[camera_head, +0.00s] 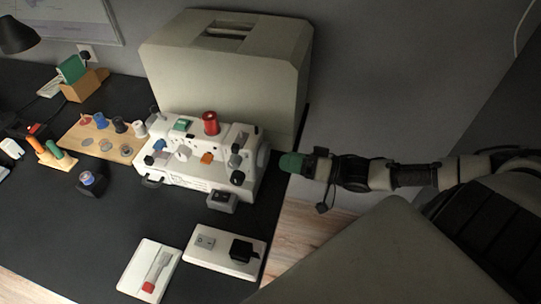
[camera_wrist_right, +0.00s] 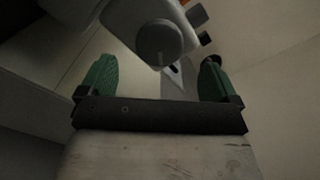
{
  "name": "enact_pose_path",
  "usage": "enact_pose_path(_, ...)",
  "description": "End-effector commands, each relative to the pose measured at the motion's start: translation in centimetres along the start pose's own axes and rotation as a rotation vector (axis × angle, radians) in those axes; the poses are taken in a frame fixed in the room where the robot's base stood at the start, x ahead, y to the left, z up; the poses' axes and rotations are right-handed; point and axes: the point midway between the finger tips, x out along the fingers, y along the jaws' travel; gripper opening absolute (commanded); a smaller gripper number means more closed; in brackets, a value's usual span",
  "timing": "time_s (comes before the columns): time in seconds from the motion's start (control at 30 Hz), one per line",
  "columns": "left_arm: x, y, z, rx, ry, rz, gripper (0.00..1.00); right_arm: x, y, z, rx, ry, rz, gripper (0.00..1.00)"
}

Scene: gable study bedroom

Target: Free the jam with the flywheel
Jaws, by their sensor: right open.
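A white sewing machine (camera_head: 190,178) stands on the dark desk, with a red thread spool (camera_head: 210,123) on top. My right gripper (camera_head: 291,163) has green fingers and is just right of the flywheel in the head view. In the wrist view the right gripper (camera_wrist_right: 158,63) is open, with the flywheel between and beyond the fingertips. No contact is visible. My left gripper is not in view.
A large beige case (camera_head: 228,60) stands behind the machine. A wooden spool board (camera_head: 103,139) lies to its left. Space right of the desk edge is open above the wooden floor (camera_head: 310,235).

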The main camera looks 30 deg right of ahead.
Motion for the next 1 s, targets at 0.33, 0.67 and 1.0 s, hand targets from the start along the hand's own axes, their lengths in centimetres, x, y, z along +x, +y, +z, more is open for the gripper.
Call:
enact_pose_path(0.33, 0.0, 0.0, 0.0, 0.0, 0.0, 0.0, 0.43, 4.7, 0.0, 0.0, -0.002, 0.001, -0.001, 0.92)
enact_pose_path(0.67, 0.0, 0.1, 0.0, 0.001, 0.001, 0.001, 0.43, 5.6, 0.0, 0.0, -0.001, -0.001, 0.001, 0.92)
enact_pose_path(1.0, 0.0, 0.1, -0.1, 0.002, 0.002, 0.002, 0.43, 5.5, 0.0, 0.0, -0.002, -0.001, 0.001, 0.59)
